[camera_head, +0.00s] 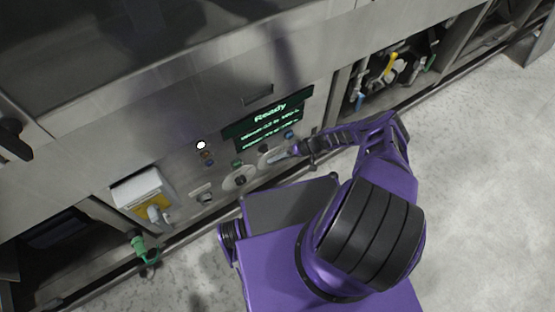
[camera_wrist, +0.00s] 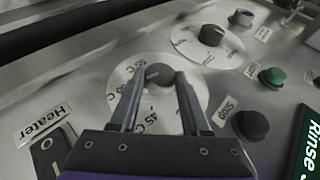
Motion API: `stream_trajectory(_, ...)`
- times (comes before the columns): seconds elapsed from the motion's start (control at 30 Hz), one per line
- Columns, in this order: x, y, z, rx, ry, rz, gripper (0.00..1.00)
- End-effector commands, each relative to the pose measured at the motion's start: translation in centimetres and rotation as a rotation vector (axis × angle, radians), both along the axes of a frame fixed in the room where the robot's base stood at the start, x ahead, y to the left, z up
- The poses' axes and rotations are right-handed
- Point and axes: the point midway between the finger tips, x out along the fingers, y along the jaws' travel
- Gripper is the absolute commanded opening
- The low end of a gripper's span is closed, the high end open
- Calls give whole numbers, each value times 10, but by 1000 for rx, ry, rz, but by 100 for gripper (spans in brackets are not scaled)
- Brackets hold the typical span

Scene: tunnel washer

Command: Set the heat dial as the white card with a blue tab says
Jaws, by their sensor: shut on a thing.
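The heat dial is a round pale disc (camera_wrist: 188,88) with temperatures in °C round its edge and a dark knob (camera_wrist: 159,76) at its middle. "45 C" can be read, but other marks are partly covered or too blurred. My gripper (camera_wrist: 160,80) has one finger on each side of the knob and is shut on it. In the head view my gripper (camera_head: 283,154) reaches the panel below the green display, largely covering the dial. The knob's pointer setting cannot be made out. I cannot make out a white card with a blue tab in either view.
A second dial (camera_wrist: 211,36) stands beyond the heat dial. A green button (camera_wrist: 272,76), a black button (camera_wrist: 250,124) labelled Stop and a switch (camera_wrist: 48,155) by the Heater label are close by. A white-and-yellow box (camera_head: 143,190) is at the panel's left.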

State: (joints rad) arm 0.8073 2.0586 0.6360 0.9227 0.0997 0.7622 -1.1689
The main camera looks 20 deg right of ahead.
Motion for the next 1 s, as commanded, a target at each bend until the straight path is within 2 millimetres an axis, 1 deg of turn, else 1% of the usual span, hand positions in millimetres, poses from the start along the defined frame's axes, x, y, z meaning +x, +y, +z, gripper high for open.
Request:
stream_trajectory(0.5, 0, 0, -1, 8, 4, -1, 0)
stream_trajectory(0.53, 0, 0, -1, 8, 4, -1, 52)
stream_trajectory(0.67, 0, 0, -1, 8, 4, -1, 75)
stream_trajectory(0.7, 0, 0, -1, 8, 4, -1, 76)
stream_trajectory(1.0, 0, -2, 1, 8, 4, -1, 76)
